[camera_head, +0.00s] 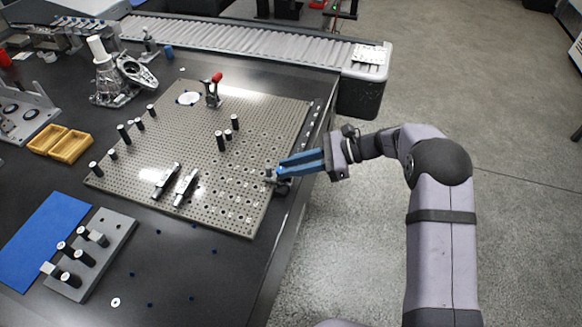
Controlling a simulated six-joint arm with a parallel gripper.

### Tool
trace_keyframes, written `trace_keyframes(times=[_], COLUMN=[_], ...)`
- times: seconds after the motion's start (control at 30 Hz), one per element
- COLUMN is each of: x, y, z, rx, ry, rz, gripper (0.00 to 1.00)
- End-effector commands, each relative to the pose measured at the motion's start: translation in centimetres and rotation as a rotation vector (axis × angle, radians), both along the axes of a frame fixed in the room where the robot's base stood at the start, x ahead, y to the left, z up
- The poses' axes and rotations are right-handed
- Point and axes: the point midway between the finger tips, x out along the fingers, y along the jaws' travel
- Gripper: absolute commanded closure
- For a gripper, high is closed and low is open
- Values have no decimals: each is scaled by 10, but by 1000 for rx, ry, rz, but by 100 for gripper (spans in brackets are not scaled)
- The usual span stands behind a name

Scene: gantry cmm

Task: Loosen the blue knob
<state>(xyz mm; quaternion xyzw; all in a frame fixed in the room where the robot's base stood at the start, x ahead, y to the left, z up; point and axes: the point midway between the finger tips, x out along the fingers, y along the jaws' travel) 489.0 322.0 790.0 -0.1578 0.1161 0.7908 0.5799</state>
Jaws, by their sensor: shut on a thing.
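My gripper (279,171) has long blue fingers and reaches in from the right to the right edge of the perforated metal plate (215,165). Its fingertips are shut on the blue knob (269,174), a small part at the plate's edge. Little of the knob shows past the fingers, and its colour is hard to tell at this size. A dark fixture (282,187) sits just below the fingertips at the plate's edge.
A roller conveyor (235,42) runs behind. A blue mat (45,240) and a grey block with cylinders (110,240) lie front left.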

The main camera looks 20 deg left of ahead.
Motion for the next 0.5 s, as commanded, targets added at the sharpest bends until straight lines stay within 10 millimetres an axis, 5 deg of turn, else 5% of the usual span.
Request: trace_keyframes(times=[0.5], x=[6], y=[3], z=[-2], rx=[1], ry=[0], rz=[220], gripper=[100])
